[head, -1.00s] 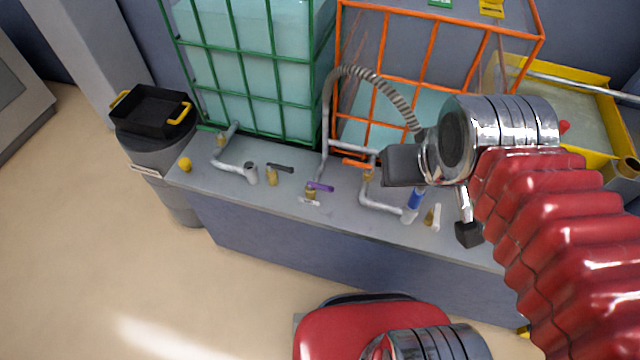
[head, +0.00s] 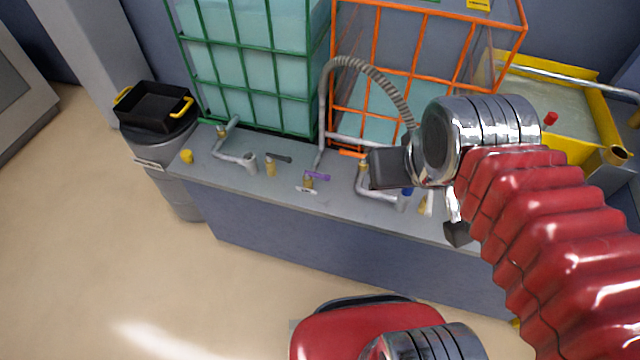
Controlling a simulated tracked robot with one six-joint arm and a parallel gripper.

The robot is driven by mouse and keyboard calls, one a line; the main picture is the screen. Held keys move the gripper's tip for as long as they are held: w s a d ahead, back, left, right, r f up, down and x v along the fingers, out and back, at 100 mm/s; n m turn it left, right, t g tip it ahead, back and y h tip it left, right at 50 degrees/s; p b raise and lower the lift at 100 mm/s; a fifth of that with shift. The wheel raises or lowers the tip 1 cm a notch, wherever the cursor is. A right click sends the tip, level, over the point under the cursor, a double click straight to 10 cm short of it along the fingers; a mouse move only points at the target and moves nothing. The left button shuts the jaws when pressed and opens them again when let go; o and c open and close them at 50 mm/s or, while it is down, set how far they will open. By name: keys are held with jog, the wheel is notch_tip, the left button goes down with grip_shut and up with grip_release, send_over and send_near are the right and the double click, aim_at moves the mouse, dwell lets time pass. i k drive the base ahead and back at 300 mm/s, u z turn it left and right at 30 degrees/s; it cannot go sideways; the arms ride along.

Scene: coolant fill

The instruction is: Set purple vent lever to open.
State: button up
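The small purple vent lever (head: 317,176) sits on a brass valve (head: 309,184) on the grey bench, near the foot of the upright pipe. It points to the right, roughly along the bench. A small white tag with unreadable marking lies just in front of it. My gripper (head: 424,200) is to the right of the lever and nearer the camera, apart from it. Its two dark finger pads are spread wide with nothing seen between them. The gripper hides part of the bench, but the purple lever is in clear view.
An orange lever (head: 352,154), a black lever (head: 278,158) and a green lever (head: 206,121) are on nearby valves. Pipes and a ribbed hose (head: 372,75) rise around them. Green and orange cages (head: 272,125) stand behind. A black tray (head: 155,108) tops a bin at left.

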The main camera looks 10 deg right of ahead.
aim_at(307, 174)
jog(key=u, duration=0.5)
jog(key=k, duration=1.15)
jog(key=u, duration=0.9)
jog(key=i, duration=1.3)
jog(key=z, duration=0.5)
jog(key=i, duration=0.75)
jog(key=z, duration=0.5)
